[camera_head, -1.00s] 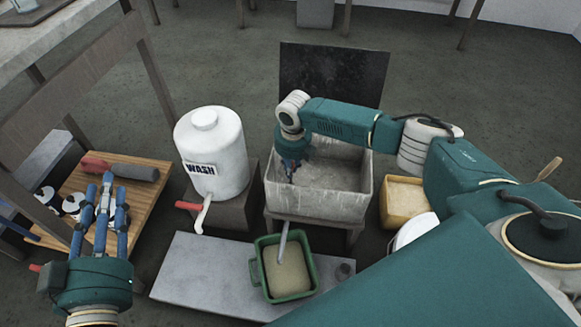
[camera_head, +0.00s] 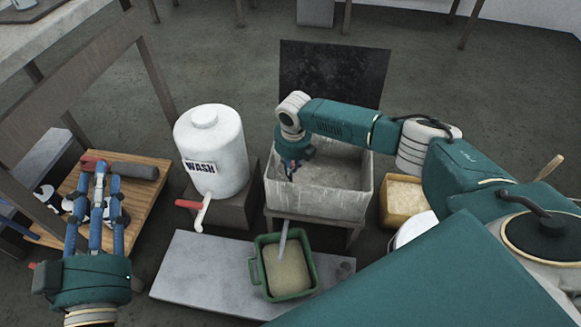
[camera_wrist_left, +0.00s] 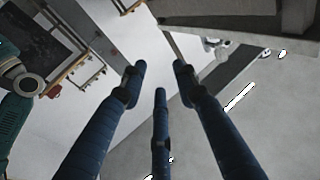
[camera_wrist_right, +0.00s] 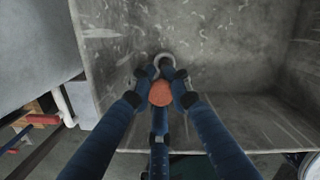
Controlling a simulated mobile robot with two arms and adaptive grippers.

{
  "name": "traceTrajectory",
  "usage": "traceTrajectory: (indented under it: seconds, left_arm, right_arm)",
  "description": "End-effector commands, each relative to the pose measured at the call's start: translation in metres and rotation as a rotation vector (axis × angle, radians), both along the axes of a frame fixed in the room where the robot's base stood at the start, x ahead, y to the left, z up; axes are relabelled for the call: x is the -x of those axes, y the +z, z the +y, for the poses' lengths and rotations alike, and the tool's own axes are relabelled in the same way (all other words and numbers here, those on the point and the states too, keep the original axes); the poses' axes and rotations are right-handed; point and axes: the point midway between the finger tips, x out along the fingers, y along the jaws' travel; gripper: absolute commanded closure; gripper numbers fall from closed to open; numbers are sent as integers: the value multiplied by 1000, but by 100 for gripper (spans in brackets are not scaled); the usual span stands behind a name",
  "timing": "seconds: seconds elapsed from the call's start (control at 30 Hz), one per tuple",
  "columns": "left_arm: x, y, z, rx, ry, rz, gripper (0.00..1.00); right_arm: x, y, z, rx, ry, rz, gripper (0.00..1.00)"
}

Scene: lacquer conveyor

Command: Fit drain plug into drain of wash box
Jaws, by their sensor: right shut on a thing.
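The wash box (camera_head: 322,200) is a grey, open-topped basin on a stand in the middle of the head view. My right gripper (camera_head: 289,174) reaches down inside it, near its left wall. In the right wrist view the fingers of my right gripper (camera_wrist_right: 161,76) close around a round orange-red drain plug (camera_wrist_right: 160,94). A grey ring (camera_wrist_right: 162,60) shows just beyond the plug, between the fingertips; I cannot tell whether it belongs to the plug or the drain. The drain opening is hidden. My left gripper (camera_head: 98,175) is open and empty, with fingers spread, at the left.
A white WASH tank (camera_head: 212,150) with a red-handled tap (camera_head: 189,204) stands left of the box. A green bucket (camera_head: 262,270) sits below the outlet pipe (camera_head: 283,240) on a grey slab (camera_head: 205,265). A yellow tub (camera_head: 405,205) stands to the right. A wooden board (camera_head: 150,190) holds tools.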

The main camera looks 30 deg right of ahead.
Motion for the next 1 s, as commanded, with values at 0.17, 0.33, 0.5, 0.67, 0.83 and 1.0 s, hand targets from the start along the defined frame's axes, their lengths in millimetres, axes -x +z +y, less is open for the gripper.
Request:
traceTrajectory:
  seconds: [0.17,0.33,0.5,0.67,0.83,1.0]
  left_arm:
    - [1,4,-1,5,-1,-18,70]
    - [1,9,-1,11,-2,-36,70]
    - [2,13,-1,17,-4,-57,70]
    - [3,17,-2,20,-5,-71,70]
    - [4,21,-2,26,-6,-92,70]
    - [5,25,-2,30,-8,-108,70]
  right_arm:
    - [0,-2,0,0,0,0,100]
    - [0,-3,0,0,0,0,100]
    - [0,-5,0,0,0,0,100]
    - [0,-6,0,0,0,0,100]
    - [0,-8,0,0,0,0,100]
    - [0,-9,0,0,0,0,100]
